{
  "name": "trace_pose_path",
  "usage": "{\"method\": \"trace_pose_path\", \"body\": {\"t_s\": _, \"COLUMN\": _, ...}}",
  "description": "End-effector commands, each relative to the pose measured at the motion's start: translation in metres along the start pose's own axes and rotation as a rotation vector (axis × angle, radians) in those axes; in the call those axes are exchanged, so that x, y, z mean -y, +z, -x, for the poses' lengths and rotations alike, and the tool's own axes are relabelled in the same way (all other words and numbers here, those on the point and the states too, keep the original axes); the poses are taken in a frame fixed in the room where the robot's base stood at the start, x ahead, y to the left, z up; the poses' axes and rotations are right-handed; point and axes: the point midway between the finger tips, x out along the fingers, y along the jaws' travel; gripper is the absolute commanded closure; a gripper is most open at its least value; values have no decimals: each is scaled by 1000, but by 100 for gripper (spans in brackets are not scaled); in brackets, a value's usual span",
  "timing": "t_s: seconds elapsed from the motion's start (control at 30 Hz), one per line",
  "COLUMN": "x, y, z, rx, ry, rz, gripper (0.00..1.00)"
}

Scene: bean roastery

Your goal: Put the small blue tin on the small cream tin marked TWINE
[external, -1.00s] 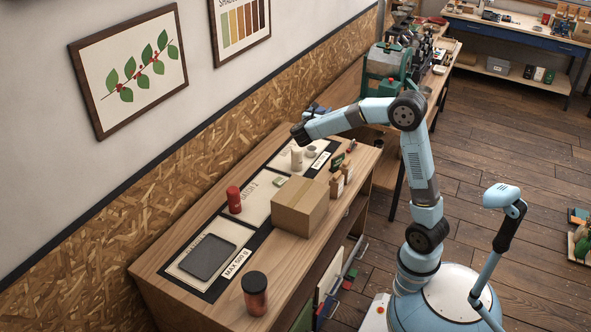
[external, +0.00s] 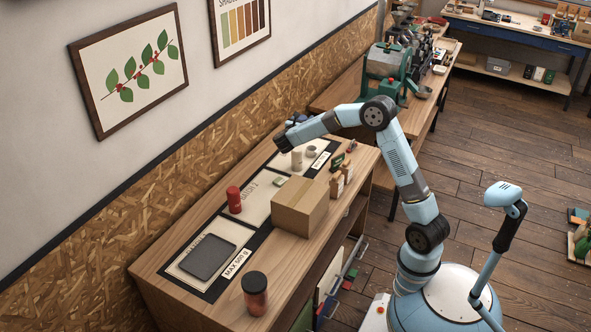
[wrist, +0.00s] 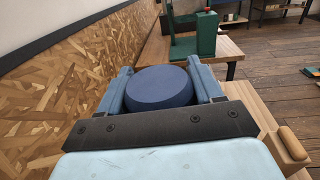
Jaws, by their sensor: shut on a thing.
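In the wrist view my gripper (wrist: 160,68) is shut on the small blue tin (wrist: 160,92), whose round flat top shows between the two fingers. In the external view my gripper (external: 290,125) is above the far part of the wooden bench, and the tin is too small and covered to make out clearly. A pale cream cylinder (external: 297,159) stands upright on the bench just below my gripper. A smaller pale round thing (external: 312,150) is to its right. I cannot read TWINE on either one. Neither shows in the wrist view.
A cardboard box (external: 299,207) stands at the bench's near edge, with small brown bottles (external: 337,186) behind it. A red cylinder (external: 234,199), a dark grey tray (external: 208,257) and a dark-lidded jar (external: 255,293) are nearer. A green machine (external: 387,70) stands on the bench beyond.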

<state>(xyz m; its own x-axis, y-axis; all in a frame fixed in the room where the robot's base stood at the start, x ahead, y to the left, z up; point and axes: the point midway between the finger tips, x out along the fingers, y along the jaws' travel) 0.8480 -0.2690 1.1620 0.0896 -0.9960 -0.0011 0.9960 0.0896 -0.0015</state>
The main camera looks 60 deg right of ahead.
Motion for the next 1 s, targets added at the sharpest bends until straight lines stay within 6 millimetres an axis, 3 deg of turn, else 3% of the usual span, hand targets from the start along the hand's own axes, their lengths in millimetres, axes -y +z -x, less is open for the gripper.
{"method": "trace_pose_path", "body": {"t_s": 0.23, "x": -21, "y": -26, "z": -9, "rx": 0, "ry": -1, "rz": -1, "gripper": 75}}
{"method": "trace_pose_path", "body": {"t_s": 0.47, "x": -27, "y": -35, "z": -12, "rx": 1, "ry": 0, "rz": -1, "gripper": 75}}
{"method": "trace_pose_path", "body": {"t_s": 0.7, "x": -29, "y": -63, "z": -12, "rx": 0, "ry": 0, "rz": 0, "gripper": 75}}
{"method": "trace_pose_path", "body": {"t_s": 1.0, "x": -29, "y": -67, "z": -12, "rx": 1, "ry": 0, "rz": -2, "gripper": 75}}
